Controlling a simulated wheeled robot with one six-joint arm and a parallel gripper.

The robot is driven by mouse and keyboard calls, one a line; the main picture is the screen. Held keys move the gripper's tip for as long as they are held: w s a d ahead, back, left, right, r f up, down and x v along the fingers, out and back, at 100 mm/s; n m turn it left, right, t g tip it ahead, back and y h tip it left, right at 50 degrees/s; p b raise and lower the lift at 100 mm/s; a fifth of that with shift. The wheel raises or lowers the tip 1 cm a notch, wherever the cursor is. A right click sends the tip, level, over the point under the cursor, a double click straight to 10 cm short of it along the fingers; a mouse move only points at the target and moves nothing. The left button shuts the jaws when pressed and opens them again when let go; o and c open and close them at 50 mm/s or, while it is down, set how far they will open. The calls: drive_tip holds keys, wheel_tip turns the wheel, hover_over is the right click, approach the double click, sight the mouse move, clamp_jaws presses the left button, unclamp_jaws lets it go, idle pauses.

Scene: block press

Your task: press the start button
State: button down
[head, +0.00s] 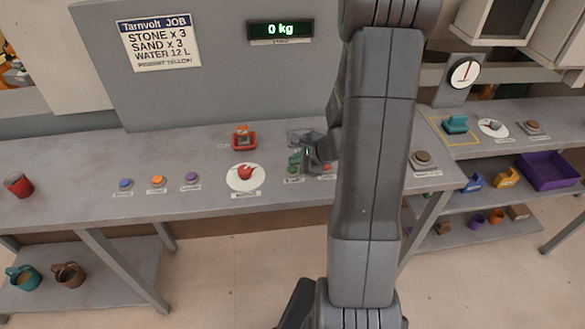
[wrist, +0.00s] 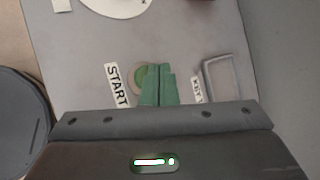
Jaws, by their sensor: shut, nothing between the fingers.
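The start button shows in the wrist view as a round green button (wrist: 138,76) in a pale ring, beside the label "START" (wrist: 117,86). In the head view a small green button (head: 292,169) sits on the bench just below my gripper (head: 295,158). My gripper's green fingers also show in the wrist view (wrist: 158,72); they are shut and empty. The fingers cover the button's right side there. I cannot tell whether the fingertips touch it.
A label "KEY" (wrist: 197,90) and a grey frame (wrist: 224,80) lie right of my fingers. A red mushroom button (head: 245,173) on a white disc is to the left, with blue (head: 125,183), orange (head: 158,181) and purple (head: 191,178) buttons beyond. The display (head: 281,29) reads 0 kg.

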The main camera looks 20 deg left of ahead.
sight(296, 170)
drive_tip(key=shift+f+b, duration=0.45)
drive_tip(key=shift+f+b, duration=0.45)
drive_tip(key=shift+b, duration=0.1)
idle(0.6)
drive_tip(key=shift+r, duration=0.15)
drive_tip(key=shift+r+p, duration=0.7)
drive_tip(key=shift+r, duration=0.1)
wheel_tip(296, 170, up, 5)
drive_tip(key=p, duration=0.4)
idle(0.9)
